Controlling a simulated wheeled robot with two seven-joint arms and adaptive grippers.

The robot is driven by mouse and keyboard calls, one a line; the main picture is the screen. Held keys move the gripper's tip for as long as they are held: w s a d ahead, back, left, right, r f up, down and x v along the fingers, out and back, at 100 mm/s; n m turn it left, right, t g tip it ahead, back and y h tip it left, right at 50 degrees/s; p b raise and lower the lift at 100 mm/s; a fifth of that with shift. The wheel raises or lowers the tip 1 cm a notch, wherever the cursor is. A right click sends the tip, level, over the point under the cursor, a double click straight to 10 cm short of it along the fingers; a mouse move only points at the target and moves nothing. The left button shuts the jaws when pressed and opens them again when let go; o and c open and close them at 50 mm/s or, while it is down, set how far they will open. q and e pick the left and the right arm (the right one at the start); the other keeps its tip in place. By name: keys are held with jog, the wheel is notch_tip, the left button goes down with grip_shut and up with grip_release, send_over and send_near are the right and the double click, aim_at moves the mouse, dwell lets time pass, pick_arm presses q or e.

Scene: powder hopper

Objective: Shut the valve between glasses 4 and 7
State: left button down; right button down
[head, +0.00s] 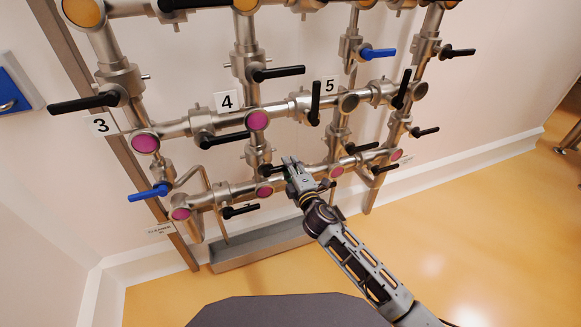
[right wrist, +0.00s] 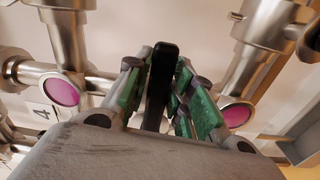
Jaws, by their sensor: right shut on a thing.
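Glass 4 (head: 258,120) is a pink round sight glass beside the label 4 (head: 227,101). Below it on the same vertical pipe is another pink glass (head: 264,190), whose number I cannot read. The valve (head: 258,152) sits on the pipe between them, and its black lever (head: 272,169) points right toward my right gripper (head: 291,166). In the right wrist view the black lever (right wrist: 161,72) stands between the green-padded fingers of my right gripper (right wrist: 158,100), which is shut on it. Glass 4 (right wrist: 62,90) shows at left there. My left gripper is not in view.
Other black levers surround the spot, such as one just above left (head: 225,139) and one below (head: 241,211). A blue lever (head: 150,192) is at lower left. A metal trough (head: 260,247) runs under the pipes. The yellow floor to the right is clear.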

jog(key=c, duration=1.3)
grip_release()
notch_tip(320, 180, down, 2)
jog(key=shift+s, duration=0.1)
jog(key=shift+r, duration=0.1)
jog(key=shift+r, duration=0.1)
jog(key=shift+r+v, duration=0.15)
jog(key=shift+v, duration=2.85)
jog(key=shift+r+v, duration=0.2)
jog(key=shift+v, duration=2.75)
